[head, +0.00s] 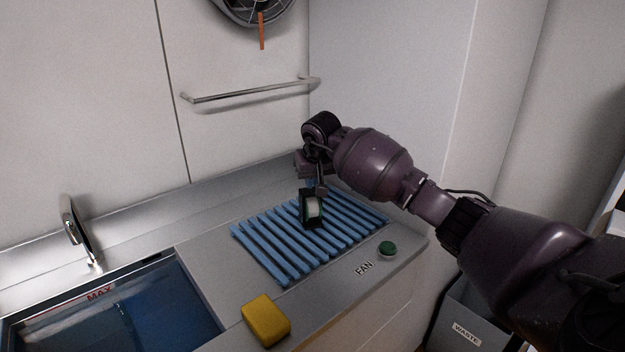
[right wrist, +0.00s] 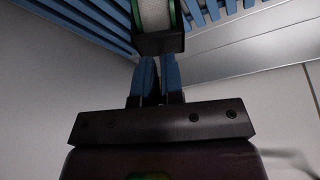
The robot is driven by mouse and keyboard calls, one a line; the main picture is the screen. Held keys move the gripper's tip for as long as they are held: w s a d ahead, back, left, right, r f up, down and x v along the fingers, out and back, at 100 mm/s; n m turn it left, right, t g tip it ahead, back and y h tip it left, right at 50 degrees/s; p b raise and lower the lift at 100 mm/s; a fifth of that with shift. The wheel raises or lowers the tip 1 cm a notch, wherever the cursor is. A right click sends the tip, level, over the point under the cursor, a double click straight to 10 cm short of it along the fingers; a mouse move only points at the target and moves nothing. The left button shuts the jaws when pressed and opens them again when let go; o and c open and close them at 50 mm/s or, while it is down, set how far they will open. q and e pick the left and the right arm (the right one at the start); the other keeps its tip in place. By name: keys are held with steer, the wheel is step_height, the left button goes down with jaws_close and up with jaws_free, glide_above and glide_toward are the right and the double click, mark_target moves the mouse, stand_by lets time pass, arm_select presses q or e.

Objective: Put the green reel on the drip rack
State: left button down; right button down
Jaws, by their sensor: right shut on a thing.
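The green reel (head: 312,208) has dark green sides and a pale middle. In the head view it is at the blue slatted drip rack (head: 265,252), over its middle slats. I cannot tell whether it touches them. My right gripper (head: 315,187) reaches in from the right, above and behind the reel. In the right wrist view, the blue fingers of my right gripper (right wrist: 156,75) are close together at the dark edge of the reel (right wrist: 156,20), shut on it. Rack slats (right wrist: 90,20) show behind the reel. My left gripper is not in view.
A yellow sponge (head: 266,320) lies at the counter's front edge. A green FAN button (head: 387,248) is right of the rack. A sink (head: 180,300) with a tap (head: 78,232) is at left. A rail (head: 245,92) is on the back wall; a WASTE bin (head: 466,318) stands low right.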

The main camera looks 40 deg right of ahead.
steer(key=shift+f, duration=0.1)
steer(key=c, duration=1.2)
jaws_free()
steer(key=shift+c, duration=0.2)
steer(key=v, duration=1.2)
steer(key=shift+p, duration=0.4)
